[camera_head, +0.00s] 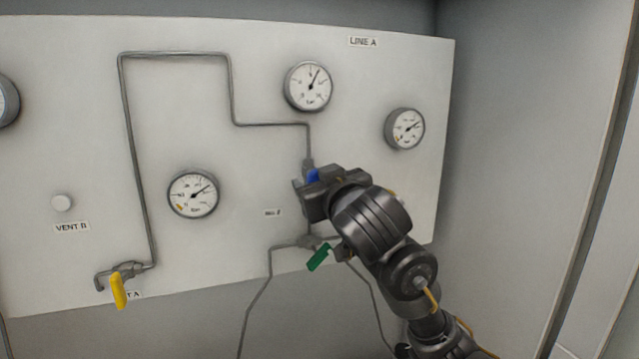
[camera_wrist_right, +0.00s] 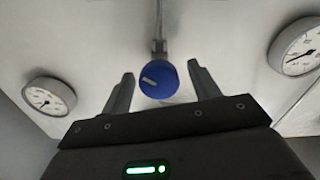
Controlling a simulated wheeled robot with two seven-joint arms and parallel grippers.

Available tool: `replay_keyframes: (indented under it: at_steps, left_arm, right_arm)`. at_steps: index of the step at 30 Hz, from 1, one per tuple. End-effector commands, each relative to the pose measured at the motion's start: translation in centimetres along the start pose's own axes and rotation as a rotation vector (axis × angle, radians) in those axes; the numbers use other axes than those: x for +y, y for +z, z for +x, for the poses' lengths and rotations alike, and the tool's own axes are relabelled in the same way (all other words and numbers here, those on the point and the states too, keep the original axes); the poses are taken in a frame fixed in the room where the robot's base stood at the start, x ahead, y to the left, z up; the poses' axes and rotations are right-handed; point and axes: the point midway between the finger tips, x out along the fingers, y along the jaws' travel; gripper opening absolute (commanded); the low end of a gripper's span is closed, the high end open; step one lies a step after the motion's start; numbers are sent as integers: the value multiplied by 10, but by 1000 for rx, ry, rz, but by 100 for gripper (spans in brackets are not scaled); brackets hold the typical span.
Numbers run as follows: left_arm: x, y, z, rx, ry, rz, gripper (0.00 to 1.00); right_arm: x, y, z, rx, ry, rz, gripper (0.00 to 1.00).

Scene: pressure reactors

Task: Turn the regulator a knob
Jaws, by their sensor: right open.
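The blue regulator knob (camera_wrist_right: 158,79) shows in the right wrist view, round with a pale pointer mark. In the head view only a small blue part of it (camera_head: 313,175) shows; my right gripper hides the rest. My right gripper (camera_head: 306,188) is at the panel, over the knob. In the right wrist view its two fingers (camera_wrist_right: 162,92) are open, one on each side of the knob, with visible gaps. I cannot tell how deep the knob sits between them. My left gripper is not in view.
The white panel (camera_head: 80,110) carries several round gauges, including one above the knob (camera_head: 308,86) and one to its left (camera_head: 193,194). Thin pipes cross it. A green valve handle (camera_head: 318,257) lies just below my right gripper. A yellow handle (camera_head: 118,290) is at lower left.

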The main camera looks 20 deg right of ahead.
Motion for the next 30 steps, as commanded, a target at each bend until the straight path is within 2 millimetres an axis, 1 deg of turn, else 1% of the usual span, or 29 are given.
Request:
replay_keyframes:
  at_steps: [3, 11, 14, 21, 22, 23, 30]
  left_arm:
    - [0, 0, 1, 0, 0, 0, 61]
    - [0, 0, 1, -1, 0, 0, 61]
    - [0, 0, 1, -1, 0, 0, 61]
    - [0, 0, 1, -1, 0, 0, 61]
    - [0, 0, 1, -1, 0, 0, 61]
    - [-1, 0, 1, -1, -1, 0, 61]
    - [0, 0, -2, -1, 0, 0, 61]
  right_arm:
    - [0, 0, 6, 0, 0, 0, 61]
    - [0, 0, 7, 0, 0, -1, 61]
    - [0, 0, 7, 0, 0, -1, 51]
    - [0, 0, 7, 0, 0, -1, 19]
    - [0, 0, 7, 0, 0, -1, 17]
    - [3, 1, 7, 0, 0, 0, 17]
    - [1, -1, 7, 0, 1, -41, 17]
